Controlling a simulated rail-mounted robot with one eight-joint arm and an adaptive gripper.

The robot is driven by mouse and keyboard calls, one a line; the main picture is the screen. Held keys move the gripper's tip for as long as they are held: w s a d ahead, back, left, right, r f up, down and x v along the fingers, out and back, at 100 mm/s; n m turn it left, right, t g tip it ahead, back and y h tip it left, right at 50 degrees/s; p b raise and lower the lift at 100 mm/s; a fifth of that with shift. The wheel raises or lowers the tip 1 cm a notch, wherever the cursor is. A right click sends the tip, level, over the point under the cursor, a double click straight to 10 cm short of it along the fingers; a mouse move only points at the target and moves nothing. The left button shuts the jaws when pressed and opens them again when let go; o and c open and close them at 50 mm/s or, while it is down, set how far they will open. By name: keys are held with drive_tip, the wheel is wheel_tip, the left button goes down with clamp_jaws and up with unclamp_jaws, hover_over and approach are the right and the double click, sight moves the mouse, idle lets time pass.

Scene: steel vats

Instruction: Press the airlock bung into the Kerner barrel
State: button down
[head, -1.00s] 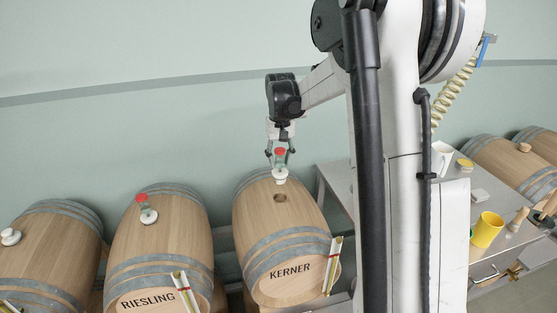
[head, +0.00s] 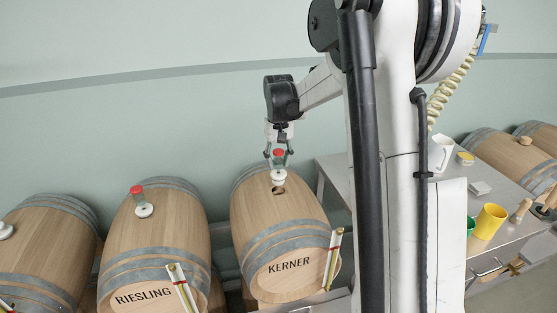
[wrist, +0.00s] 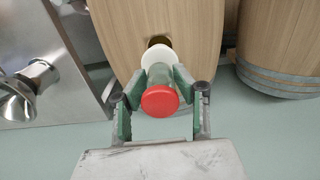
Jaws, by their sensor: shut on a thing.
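The Kerner barrel (head: 283,230) lies on its side in the middle of the head view, with its dark bung hole (wrist: 160,41) open on top. My gripper (head: 279,158) is shut on the airlock bung (head: 279,177), which has a red cap, a clear greenish body and a white stopper. In the wrist view the red cap (wrist: 160,101) faces the camera between the green fingers, and the white stopper (wrist: 155,57) is beside the hole in the picture. In the head view the stopper is just above the hole; I cannot tell whether it touches the rim.
The Riesling barrel (head: 152,245), with its own red-capped airlock (head: 139,199), stands left of Kerner. Another barrel (head: 48,240) is at far left. A steel table (head: 459,194) to the right holds a yellow cup (head: 488,221) and a white jug (head: 442,152).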

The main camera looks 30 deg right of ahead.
sight(279, 151)
drive_tip(key=shift+f+b, duration=0.45)
drive_tip(key=shift+f, duration=0.4)
drive_tip(key=shift+f+b, duration=1.6)
drive_tip(key=shift+f, duration=0.5)
drive_tip(key=c, duration=1.3)
unclamp_jaws()
drive_tip(key=shift+o, duration=0.2)
wheel_tip(279, 151, up, 12)
